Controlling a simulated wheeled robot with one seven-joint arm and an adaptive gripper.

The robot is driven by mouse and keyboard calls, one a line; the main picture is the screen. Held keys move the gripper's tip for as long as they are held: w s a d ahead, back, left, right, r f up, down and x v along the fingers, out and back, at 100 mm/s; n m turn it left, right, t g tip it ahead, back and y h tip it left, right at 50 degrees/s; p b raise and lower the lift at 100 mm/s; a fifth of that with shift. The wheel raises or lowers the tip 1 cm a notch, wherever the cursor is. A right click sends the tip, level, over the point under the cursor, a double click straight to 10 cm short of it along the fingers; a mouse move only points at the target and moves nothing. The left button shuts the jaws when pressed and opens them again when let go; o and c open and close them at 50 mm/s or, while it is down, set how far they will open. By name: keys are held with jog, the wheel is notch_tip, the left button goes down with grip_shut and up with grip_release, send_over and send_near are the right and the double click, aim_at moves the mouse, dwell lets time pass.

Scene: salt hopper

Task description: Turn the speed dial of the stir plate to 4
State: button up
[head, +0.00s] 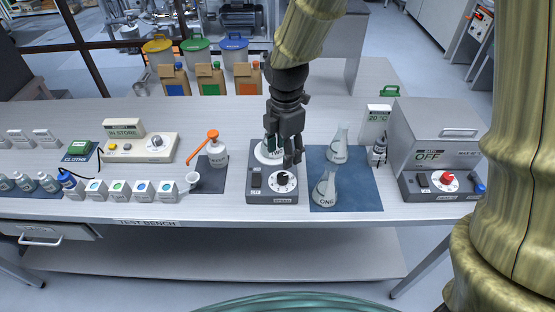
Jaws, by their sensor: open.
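The stir plate (271,197) is a dark grey box near the front edge of the bench, at the middle of the head view. Its speed dial (283,179) is a black knob on a white round scale, on the right of its front face. The dial's numbers and pointer are too small to read. A dark switch (256,180) sits left of the dial. A white vessel or plate top (264,156) shows behind the dial, partly hidden by my gripper. My gripper (284,160) is open and points down just above and behind the dial; I cannot tell whether it touches anything.
Flask ONE (325,190) and another flask (338,146) stand on a blue mat (362,192) close to the right. A grey bath (431,140) with a red knob is far right.

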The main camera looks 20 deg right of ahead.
aim_at(283, 176)
jog(key=shift+w+f, duration=0.25)
jog(key=shift+f, duration=0.55)
jog(key=shift+f+p, duration=1.35)
jog(key=shift+f, duration=3.15)
jog(key=shift+w, duration=0.1)
jog(key=c, duration=1.1)
